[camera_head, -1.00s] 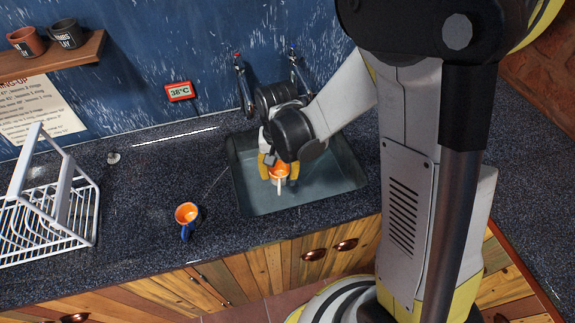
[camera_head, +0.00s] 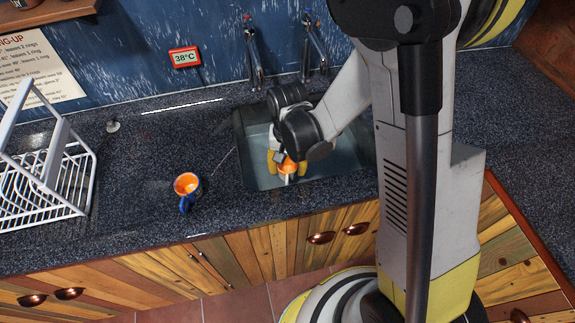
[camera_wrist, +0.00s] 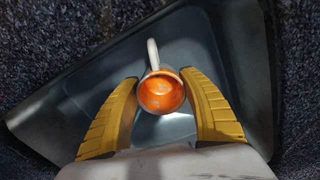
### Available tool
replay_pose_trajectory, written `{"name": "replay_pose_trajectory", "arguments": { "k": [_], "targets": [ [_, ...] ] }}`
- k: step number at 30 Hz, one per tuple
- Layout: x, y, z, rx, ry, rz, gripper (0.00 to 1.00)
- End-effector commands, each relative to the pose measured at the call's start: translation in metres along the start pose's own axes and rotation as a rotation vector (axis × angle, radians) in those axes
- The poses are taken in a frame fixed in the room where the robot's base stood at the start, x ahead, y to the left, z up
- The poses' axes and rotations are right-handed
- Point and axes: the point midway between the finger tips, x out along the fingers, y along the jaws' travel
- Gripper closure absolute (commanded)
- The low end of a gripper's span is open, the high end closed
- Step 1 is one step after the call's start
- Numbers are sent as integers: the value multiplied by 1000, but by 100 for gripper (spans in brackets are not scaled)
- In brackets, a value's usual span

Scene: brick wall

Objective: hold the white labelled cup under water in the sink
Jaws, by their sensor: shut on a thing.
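The white cup (camera_head: 286,168) has an orange inside and a white handle toward the front edge of the sink. It also shows in the wrist view (camera_wrist: 160,94), between the yellow fingers. My gripper (camera_head: 285,166) is shut on it, over the sink (camera_head: 342,167). In the wrist view my gripper (camera_wrist: 162,82) has a finger on each side of the cup. The cup's open top faces the wrist camera. Its label is not visible. I cannot tell how deep the cup sits relative to the water.
A blue cup with an orange inside (camera_head: 187,190) stands on the dark counter (camera_head: 130,205) left of the sink. A white dish rack (camera_head: 72,165) is at the far left. Two taps (camera_head: 252,55) rise behind the sink. A red-framed display (camera_head: 185,57) reads 38°C.

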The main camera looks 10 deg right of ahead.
Motion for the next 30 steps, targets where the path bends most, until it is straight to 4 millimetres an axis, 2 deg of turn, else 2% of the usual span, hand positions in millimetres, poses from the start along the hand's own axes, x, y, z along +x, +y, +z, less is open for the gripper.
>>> {"name": "replay_pose_trajectory", "arguments": {
  "k": [1, 18, 24, 30],
  "targets": [
    [9, 0, 0, 0, 0, 0, 84],
    [73, 0, 0, 0, 0, 0, 84],
    [89, 0, 0, 0, 0, 0, 84],
    [97, 0, 0, 0, 0, 0, 84]
  ]
}}
